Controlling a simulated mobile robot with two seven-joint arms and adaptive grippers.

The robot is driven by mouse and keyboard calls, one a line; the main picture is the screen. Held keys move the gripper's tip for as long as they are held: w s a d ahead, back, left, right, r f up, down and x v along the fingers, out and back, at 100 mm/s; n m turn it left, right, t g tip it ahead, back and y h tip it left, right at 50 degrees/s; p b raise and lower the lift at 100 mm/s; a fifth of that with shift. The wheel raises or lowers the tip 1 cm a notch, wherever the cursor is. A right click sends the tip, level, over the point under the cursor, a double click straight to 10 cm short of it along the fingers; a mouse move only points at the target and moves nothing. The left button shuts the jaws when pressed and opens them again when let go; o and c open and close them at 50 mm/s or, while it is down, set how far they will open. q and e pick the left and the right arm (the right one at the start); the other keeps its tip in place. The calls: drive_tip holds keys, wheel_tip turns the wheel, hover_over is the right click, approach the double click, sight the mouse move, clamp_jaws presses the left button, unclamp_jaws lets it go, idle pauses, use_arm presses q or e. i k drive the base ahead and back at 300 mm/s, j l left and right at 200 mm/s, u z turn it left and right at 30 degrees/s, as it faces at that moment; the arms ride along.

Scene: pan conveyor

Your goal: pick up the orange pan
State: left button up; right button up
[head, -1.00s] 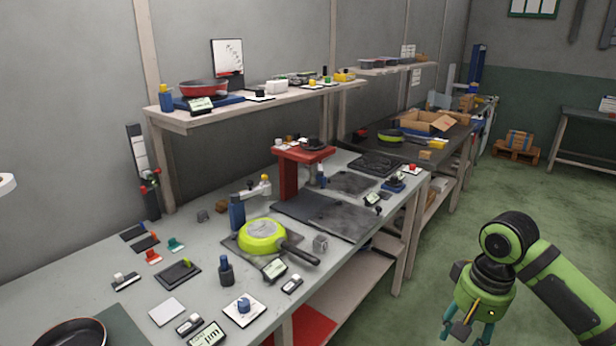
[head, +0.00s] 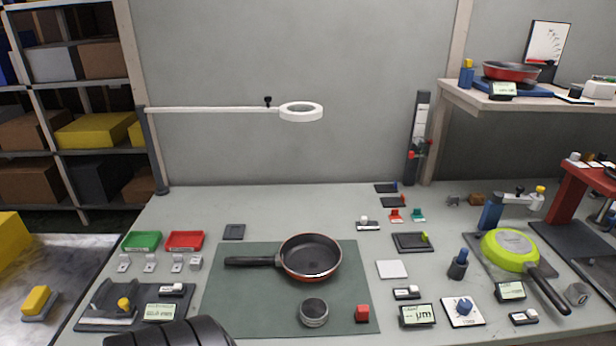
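A pan with a dark inside and an orange-red outer edge (head: 310,258) lies upright on a dark green mat (head: 225,304) in the middle of the bench. Its black handle (head: 250,261) points left. No gripper is near it or touching it. Neither of my grippers shows in the head view now. A dark rounded part at the bottom left edge hides a little of the bench front.
A ring lamp (head: 301,112) hangs above. A lime pan (head: 509,250) lies upside down at right; a red pan (head: 510,72) is on the shelf.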

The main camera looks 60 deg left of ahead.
sight(305, 257)
drive_tip(key=l+u, duration=0.1)
drive_tip(key=u, duration=0.35)
drive_tip(key=k+u, duration=0.1)
drive_tip(key=u, duration=0.3)
drive_tip(key=l+u, duration=0.1)
drive_tip(key=u, duration=0.35)
drive_tip(key=k+u, duration=0.1)
drive_tip(key=u, duration=0.3)
drive_tip(key=k+u, duration=0.1)
drive_tip(key=k, duration=0.15)
